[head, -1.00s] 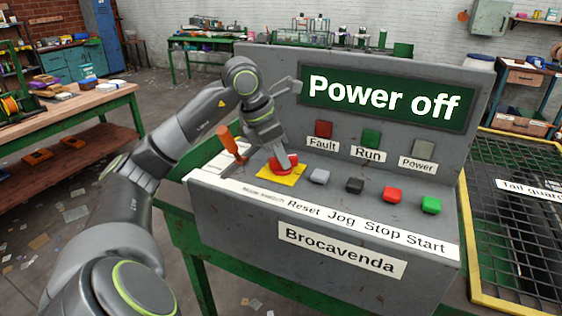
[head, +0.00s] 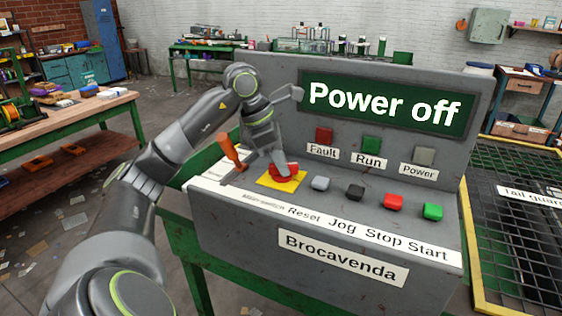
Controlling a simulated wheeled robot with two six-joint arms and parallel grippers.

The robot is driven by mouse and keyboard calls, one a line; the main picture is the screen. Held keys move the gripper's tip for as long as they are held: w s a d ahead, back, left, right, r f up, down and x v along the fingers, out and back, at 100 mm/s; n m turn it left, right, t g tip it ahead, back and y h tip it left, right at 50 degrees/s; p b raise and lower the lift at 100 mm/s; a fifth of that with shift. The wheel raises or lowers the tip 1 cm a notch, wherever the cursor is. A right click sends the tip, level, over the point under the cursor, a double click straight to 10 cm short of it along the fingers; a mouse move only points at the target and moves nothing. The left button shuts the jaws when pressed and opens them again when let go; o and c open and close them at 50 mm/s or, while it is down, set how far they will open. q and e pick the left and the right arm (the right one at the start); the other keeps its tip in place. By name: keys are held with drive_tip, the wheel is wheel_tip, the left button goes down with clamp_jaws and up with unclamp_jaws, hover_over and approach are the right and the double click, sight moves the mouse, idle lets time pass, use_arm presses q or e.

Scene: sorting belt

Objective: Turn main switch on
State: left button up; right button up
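The main switch is an orange lever (head: 231,150) at the left end of the grey control console, leaning up and to the left from its base. A partly readable label (head: 263,198) is on the front strip below. My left gripper (head: 272,163) points down just right of the lever, over or behind the red mushroom button (head: 284,171) on its yellow plate (head: 291,184). A gap shows between gripper and lever. Whether its fingers are apart or touch the button is unclear. The display (head: 384,104) reads "Power off". My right gripper is not in view.
Reset (head: 320,184), Jog (head: 355,193), Stop (head: 393,201) and Start (head: 433,212) buttons line the console to the right. Fault (head: 324,135), Run (head: 371,144) and Power (head: 424,155) lamps sit above, looking unlit. A yellow-framed mesh guard (head: 520,230) stands at right.

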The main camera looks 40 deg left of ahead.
use_arm(q)
drive_tip(key=o, duration=0.4)
drive_tip(key=shift+p+v, duration=1.6)
drive_tip(key=shift+v, duration=7.15)
drive_tip(key=shift+d+r, duration=0.1)
